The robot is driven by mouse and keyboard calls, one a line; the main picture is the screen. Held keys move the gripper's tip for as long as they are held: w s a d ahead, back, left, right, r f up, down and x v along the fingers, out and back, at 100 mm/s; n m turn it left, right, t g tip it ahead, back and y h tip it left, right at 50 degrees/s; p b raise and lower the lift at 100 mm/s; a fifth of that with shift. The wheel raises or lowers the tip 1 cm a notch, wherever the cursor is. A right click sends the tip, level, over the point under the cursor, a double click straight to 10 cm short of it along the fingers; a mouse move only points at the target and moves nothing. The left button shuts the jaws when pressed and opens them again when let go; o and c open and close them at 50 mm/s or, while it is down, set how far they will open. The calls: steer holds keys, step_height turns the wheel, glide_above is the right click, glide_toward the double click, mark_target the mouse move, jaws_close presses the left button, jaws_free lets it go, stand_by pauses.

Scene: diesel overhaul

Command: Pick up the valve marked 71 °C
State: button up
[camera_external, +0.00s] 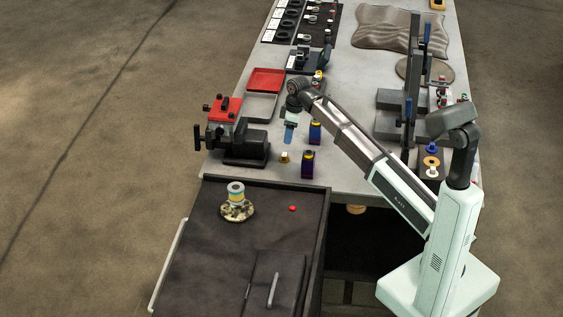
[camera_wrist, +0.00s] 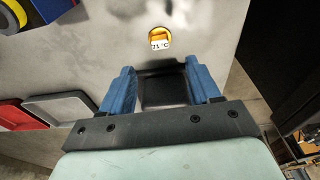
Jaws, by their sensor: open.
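The valve marked 71 °C (camera_wrist: 160,35) stands on the grey bench, with a yellow-orange body and a white label reading "71 °C" in the wrist view. It lies just beyond my open fingertips, about midway between them and apart from them. In the external view a small brass-coloured piece (camera_external: 284,157), which looks like this valve, sits on the bench near its front edge. My gripper (camera_external: 289,136) points down above the bench, slightly behind that piece. In the wrist view my gripper (camera_wrist: 160,75) has its blue fingers apart with nothing between them.
A black-and-red vise (camera_external: 245,146) is on the left. A red tray (camera_external: 266,80) and a grey tray (camera_external: 261,106) lie behind. A dark cabinet top (camera_external: 270,228) adjoins the front.

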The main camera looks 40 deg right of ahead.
mark_target(285, 154)
steer(key=shift+w+a+f, duration=0.15)
steer(key=shift+a+f, duration=0.05)
steer(key=shift+f, duration=1.4)
steer(key=shift+w+a+f, duration=0.15)
steer(key=shift+w+f, duration=0.05)
steer(key=shift+f, duration=1.45)
steer(key=shift+w+a+f, duration=0.15)
steer(key=shift+a+f, duration=0.05)
steer(key=shift+f, duration=1.4)
jaws_close()
steer(key=shift+r, duration=0.1)
